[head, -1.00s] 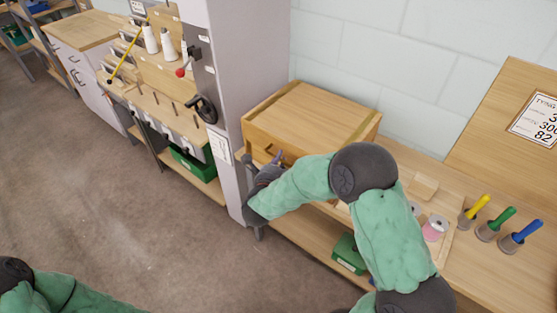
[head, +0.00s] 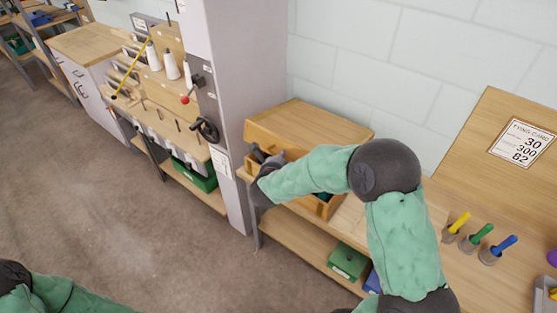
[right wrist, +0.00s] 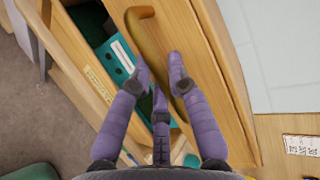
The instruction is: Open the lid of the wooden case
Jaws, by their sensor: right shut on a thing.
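The wooden case (head: 322,208) stands on the bench beside the grey column, and its lid (head: 310,122) is partly raised. A gap shows between the lid's front and the case body. My right gripper (head: 270,164) is at the case's front left, partly hidden by my forearm. In the right wrist view my right gripper (right wrist: 158,68) has its purple fingers closed about the curved brass handle (right wrist: 145,32) on the lid's front board. A teal item (right wrist: 118,58) shows inside the case. My left gripper is out of view; only part of that arm shows at lower left.
The grey column (head: 245,70) stands close to the case's left side. Yellow, green and blue-handled tools in holders (head: 478,240) stand on the bench at right. A green box (head: 348,262) is on the shelf below. The pale wall is behind the case.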

